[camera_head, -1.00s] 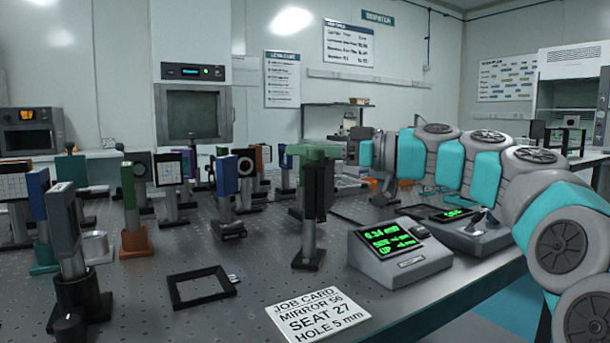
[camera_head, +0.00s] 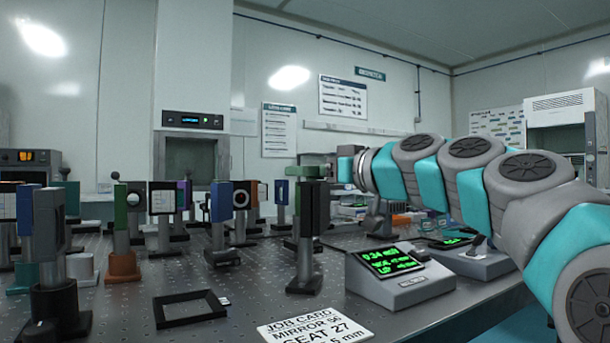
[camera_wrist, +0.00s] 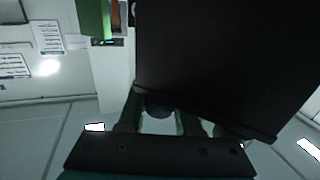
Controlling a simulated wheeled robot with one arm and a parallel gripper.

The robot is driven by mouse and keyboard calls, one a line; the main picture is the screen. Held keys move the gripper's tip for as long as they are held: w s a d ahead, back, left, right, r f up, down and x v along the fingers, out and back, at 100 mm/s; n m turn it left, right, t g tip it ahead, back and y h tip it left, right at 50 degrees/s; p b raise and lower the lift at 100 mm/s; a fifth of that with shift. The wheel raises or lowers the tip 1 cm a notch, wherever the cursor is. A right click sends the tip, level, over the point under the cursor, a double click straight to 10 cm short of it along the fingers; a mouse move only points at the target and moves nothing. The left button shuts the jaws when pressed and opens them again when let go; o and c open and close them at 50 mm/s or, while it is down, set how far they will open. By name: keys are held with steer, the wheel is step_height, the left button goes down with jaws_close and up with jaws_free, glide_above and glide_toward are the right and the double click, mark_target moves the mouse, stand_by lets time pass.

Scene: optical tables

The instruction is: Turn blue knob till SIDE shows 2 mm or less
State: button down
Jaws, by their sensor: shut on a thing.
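The blue knob (camera_wrist: 158,108) shows as a small dark rounded shape in the wrist view. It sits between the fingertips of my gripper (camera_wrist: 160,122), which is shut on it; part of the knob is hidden. A large black body (camera_wrist: 220,60) fills the wrist view beside it. In the head view, my arm reaches in from the right to a dark post-mounted device (camera_head: 308,215), with a green part at its top. The knob cannot be made out there. The readout (camera_head: 386,262) shows 0.34 mW in green; its SIDE and UP figures are too blurred to read surely.
Several posts with mounts stand at left, including a green one on an orange base (camera_head: 121,230). An empty black frame (camera_head: 190,308) and a job card (camera_head: 312,322) lie at the front. A second console (camera_head: 470,258) stands behind the readout. Some bare table lies around the device.

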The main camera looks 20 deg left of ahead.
steer(key=c, duration=0.6)
jaws_free()
steer(key=v, duration=0.7)
steer(key=shift+s+d+b, duration=0.2)
steer(key=shift+d+b, duration=0.1)
steer(key=shift+d, duration=0.1)
